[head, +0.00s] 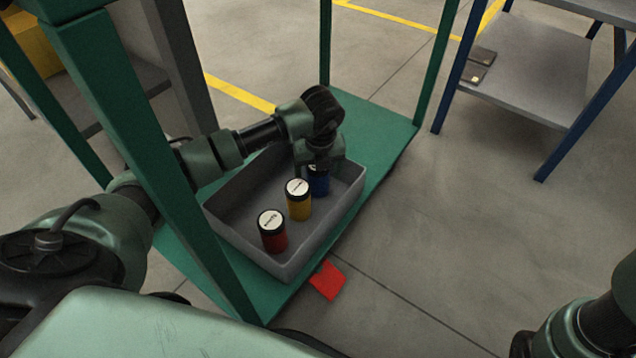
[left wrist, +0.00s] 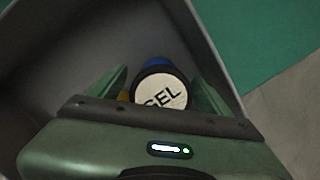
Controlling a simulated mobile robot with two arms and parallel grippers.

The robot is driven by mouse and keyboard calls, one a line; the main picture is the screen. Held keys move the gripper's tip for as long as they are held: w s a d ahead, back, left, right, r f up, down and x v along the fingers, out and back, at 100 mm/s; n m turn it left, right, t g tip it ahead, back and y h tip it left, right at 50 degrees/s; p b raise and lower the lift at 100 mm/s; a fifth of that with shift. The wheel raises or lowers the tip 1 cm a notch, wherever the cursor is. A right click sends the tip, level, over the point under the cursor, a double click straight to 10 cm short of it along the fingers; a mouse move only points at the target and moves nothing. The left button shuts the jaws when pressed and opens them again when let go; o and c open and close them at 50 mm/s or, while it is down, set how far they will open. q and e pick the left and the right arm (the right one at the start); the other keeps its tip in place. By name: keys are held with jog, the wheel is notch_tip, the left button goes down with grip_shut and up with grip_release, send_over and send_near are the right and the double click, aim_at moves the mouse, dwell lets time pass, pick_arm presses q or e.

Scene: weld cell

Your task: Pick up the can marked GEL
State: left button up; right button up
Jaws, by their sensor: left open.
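The can marked GEL (left wrist: 163,88) shows in the left wrist view with a white lid, a dark rim and a bit of blue body. In the head view it is the blue can (head: 319,186), at the far end of the row in the grey bin, its top hidden by my gripper. My left gripper (head: 318,162) is open above it. In the left wrist view the two green fingers stand on either side of the lid, and I cannot tell whether they touch it. My right gripper is not in view.
A yellow can (head: 299,205) stands close beside the blue one, and a red can (head: 272,235) is nearer. The grey bin (head: 232,243) has raised walls and sits on a green shelf (head: 388,140) between green posts. A red piece (head: 327,280) lies by the shelf edge.

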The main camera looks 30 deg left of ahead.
pick_arm(q)
jog(key=shift+w+f+b, duration=0.15)
jog(key=shift+f+b, duration=0.15)
jog(key=shift+f, duration=0.65)
jog(key=shift+a+r, duration=0.1)
grip_shut()
jog(key=shift+r, duration=0.1)
